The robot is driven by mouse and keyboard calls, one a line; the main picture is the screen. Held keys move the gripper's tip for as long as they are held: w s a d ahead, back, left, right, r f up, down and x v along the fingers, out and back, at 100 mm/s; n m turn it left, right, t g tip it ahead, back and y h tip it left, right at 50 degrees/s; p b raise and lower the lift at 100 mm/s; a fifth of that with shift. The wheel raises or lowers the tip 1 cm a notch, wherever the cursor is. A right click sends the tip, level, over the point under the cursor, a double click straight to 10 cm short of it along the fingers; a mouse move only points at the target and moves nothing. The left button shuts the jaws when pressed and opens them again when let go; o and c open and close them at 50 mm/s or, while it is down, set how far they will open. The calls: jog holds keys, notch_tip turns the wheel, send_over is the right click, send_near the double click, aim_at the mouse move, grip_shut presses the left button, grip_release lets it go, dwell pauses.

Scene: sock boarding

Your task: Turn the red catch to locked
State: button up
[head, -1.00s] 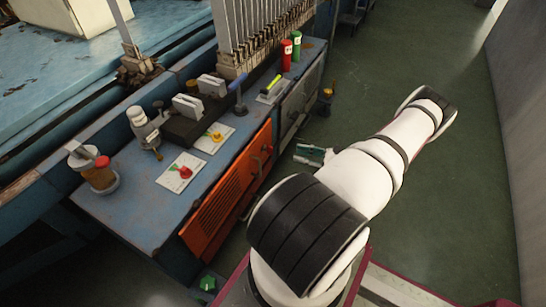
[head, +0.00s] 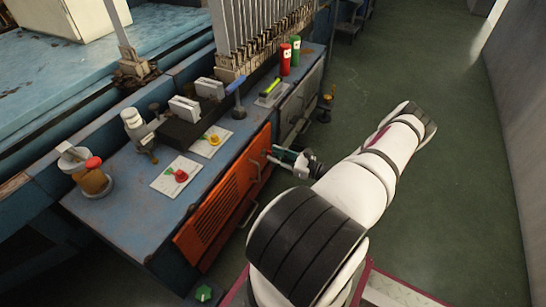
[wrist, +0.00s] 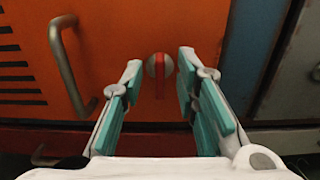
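The red catch (wrist: 160,76) is a red bar on a round grey base on the orange door (wrist: 108,60). Its bar stands upright in the wrist view. My gripper (wrist: 160,64) is open, with a teal-padded finger on each side of the catch; nothing is held. I cannot tell how far the fingertips are from the door face. In the head view my gripper (head: 274,154) is at the upper right part of the orange door (head: 215,210), and its fingers mostly hide the catch.
A curved metal handle (wrist: 68,65) is on the door left of the catch. On the blue bench (head: 125,215) lie cards with a red knob (head: 181,176) and a yellow knob (head: 214,140). Red and green bottles stand farther back. The floor right of my arm is clear.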

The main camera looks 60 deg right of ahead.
jog(key=shift+w+a, duration=0.1)
jog(key=shift+w, duration=0.75)
jog(key=shift+c, duration=0.3)
grip_shut()
